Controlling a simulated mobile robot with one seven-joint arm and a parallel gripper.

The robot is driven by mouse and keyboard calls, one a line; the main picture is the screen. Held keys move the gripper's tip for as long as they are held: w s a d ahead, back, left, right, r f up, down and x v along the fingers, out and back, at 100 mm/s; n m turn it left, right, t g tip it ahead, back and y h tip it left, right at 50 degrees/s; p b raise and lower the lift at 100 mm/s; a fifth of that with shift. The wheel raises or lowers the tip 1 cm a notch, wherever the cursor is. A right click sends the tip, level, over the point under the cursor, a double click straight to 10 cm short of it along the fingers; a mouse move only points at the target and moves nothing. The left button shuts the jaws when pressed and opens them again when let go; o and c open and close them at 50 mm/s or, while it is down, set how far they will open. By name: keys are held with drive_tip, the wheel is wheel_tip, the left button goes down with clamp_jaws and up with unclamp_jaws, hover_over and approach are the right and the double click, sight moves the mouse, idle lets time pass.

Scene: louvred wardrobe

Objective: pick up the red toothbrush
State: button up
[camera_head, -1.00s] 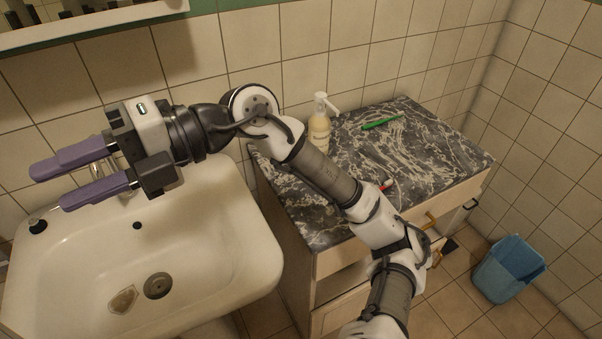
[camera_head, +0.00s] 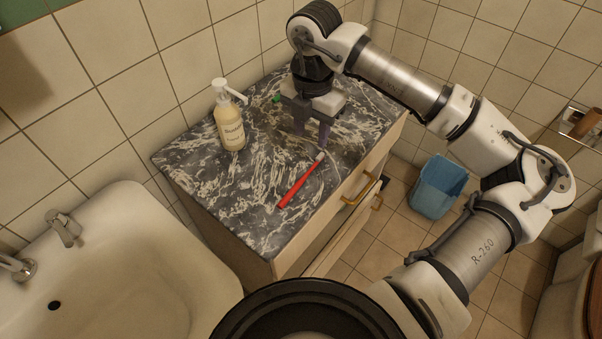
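The red toothbrush (camera_head: 298,185) lies flat on the dark marbled counter top (camera_head: 225,205), running diagonally. Its pale head end points up and right, towards my gripper. My gripper (camera_head: 310,145) points down over the counter, just behind the toothbrush's head end. Its two purple fingers are apart, with nothing seen between them. I cannot tell exactly how high the fingertips are above the counter.
A soap pump bottle (camera_head: 231,130) stands at the counter's back left. A green object (camera_head: 276,98) shows behind my gripper, mostly hidden. The sink (camera_head: 110,270) is at left. A blue bin (camera_head: 438,187) stands on the floor at right.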

drive_tip(key=p, duration=0.1)
hover_over(309, 170)
wheel_tip(309, 170, down, 6)
drive_tip(key=shift+s+f, duration=0.15)
drive_tip(key=shift+f, duration=0.05)
drive_tip(key=shift+f+p, duration=1.25)
drive_tip(key=shift+f, duration=1.45)
drive_tip(key=shift+c, duration=0.2)
clamp_jaws()
